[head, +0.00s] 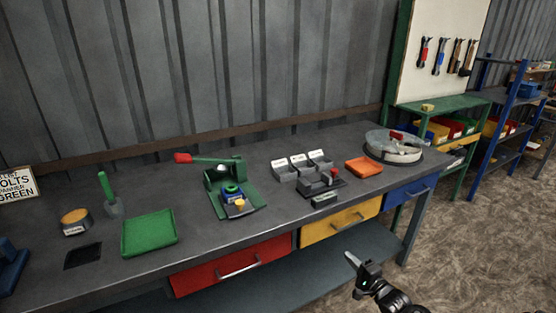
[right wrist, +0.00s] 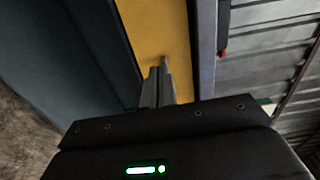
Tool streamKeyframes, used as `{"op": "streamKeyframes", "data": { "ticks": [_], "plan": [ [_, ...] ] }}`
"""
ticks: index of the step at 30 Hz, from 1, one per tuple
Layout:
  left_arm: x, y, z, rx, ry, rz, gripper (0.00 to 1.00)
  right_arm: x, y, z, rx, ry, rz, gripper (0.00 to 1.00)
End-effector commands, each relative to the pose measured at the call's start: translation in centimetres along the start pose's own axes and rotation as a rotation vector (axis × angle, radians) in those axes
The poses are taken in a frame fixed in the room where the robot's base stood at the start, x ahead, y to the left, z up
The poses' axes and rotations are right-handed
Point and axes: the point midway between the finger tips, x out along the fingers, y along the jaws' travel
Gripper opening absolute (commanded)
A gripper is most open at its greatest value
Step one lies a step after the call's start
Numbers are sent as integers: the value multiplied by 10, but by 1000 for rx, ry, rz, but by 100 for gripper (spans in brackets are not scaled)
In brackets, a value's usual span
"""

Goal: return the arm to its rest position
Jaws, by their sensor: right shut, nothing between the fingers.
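My right gripper (head: 352,260) is in front of the workbench in the head view, low and to the right of the middle. Its fingers are together with nothing between them. In the right wrist view its shut fingers (right wrist: 159,72) point toward the yellow drawer front (right wrist: 165,32); whether they touch it I cannot tell. The right forearm comes in from the bottom edge of the head view. My left gripper does not show in either view.
The workbench (head: 60,262) carries a green press (head: 232,188), a green tray (head: 149,233), grey bins (head: 303,167), an orange tray (head: 364,167) and a round clear bowl (head: 393,147). Red (head: 225,268), yellow (head: 340,221) and blue drawers (head: 409,188) look shut. Open floor (head: 480,250) lies right.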

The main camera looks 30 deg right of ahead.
Motion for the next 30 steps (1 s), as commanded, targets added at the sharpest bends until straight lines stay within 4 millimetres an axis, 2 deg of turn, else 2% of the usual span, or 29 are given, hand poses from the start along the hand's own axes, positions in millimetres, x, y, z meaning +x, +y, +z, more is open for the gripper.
{"op": "streamKeyframes", "data": {
  "ticks": [6, 9, 11, 14, 15, 18, 20, 21, 23, 24, 26, 27, 29, 30],
  "plan": [
    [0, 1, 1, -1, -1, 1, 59, 0, 0, 0, -41, 1, 2, 0],
    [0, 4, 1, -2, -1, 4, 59, 0, 5, -4, -180, 12, 25, 0],
    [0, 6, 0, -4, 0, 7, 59, -2, 18, -11, -312, 33, 74, 0],
    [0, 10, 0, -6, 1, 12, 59, -13, 74, -11, -575, 27, 236, 0],
    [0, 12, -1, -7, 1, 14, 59, -23, 106, -4, -685, -2, 322, 0],
    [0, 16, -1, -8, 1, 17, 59, -56, 180, 19, -912, -119, 512, 0],
    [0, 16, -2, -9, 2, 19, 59, -80, 219, 35, -1023, -210, 608, 0],
    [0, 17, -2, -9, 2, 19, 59, -99, 244, 47, -1090, -277, 668, 0],
    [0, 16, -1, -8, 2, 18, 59, -130, 278, 66, -1180, -389, 748, 0],
    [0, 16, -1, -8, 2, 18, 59, -152, 300, 78, -1235, -468, 795, 0],
    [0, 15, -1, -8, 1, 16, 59, -187, 328, 98, -1309, -593, 857, 0],
    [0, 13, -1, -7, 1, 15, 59, -212, 346, 111, -1351, -681, 893, 0],
    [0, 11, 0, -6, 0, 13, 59, -250, 368, 129, -1405, -810, 939, 0],
    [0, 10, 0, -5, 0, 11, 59, -276, 381, 142, -1432, -892, 964, 0]
  ]
}}
